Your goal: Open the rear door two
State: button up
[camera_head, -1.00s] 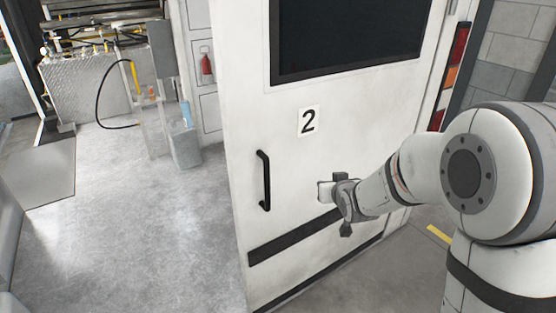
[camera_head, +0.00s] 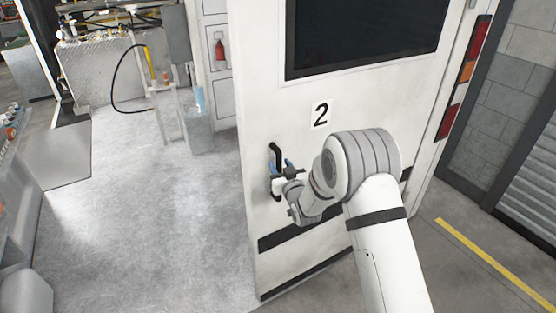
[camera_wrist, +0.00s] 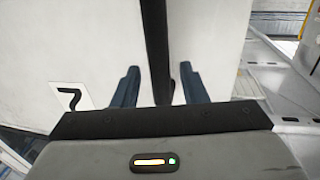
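The white rear door (camera_head: 285,110) bears a "2" label (camera_head: 321,115) and a dark window. It stands swung out, with open floor to its left. Its black vertical handle (camera_head: 275,157) is near the left edge. My gripper (camera_head: 281,166) is at the handle in the head view. In the wrist view, the black handle bar (camera_wrist: 156,45) runs between the two blue fingers of my gripper (camera_wrist: 155,88). Gaps show on both sides of the bar, so the fingers are open around it. The "2" label (camera_wrist: 70,98) also shows there.
Clear grey floor (camera_head: 140,210) lies left of the door. A block wall (camera_head: 505,110) is at the right.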

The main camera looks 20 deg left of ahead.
jog(key=shift+x, duration=1.05)
grip_shut()
